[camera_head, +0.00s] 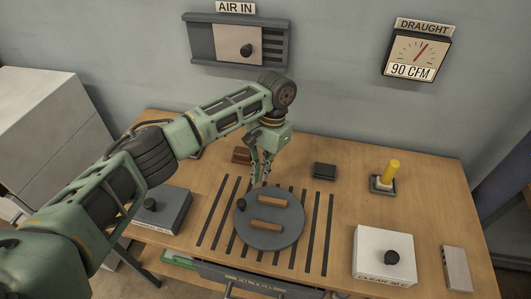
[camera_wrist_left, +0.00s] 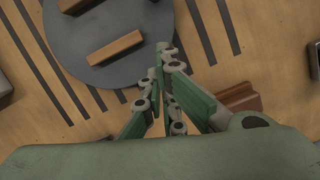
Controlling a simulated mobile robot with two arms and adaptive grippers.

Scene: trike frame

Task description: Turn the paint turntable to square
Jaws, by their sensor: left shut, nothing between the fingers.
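The paint turntable (camera_head: 270,232) is a round dark grey disc on the wooden table, over a row of dark slots. Two wooden bars (camera_head: 271,199) lie across it, roughly parallel and slightly tilted in the head view. A small dark knob (camera_head: 241,204) stands near its left rim. My left gripper (camera_head: 258,184) is shut and empty, pointing down at the turntable's far edge. In the left wrist view the gripper (camera_wrist_left: 168,50) shows beside the turntable's rim (camera_wrist_left: 70,55), near one bar (camera_wrist_left: 115,47). I cannot tell whether the fingertips touch the disc. My right gripper is not in view.
A grey box with a knob (camera_head: 163,210) stands left of the turntable. A white box with a black knob (camera_head: 384,255) is at right front. Brown (camera_head: 242,155) and dark (camera_head: 324,171) blocks lie behind. The wall carries a draught gauge (camera_head: 417,50).

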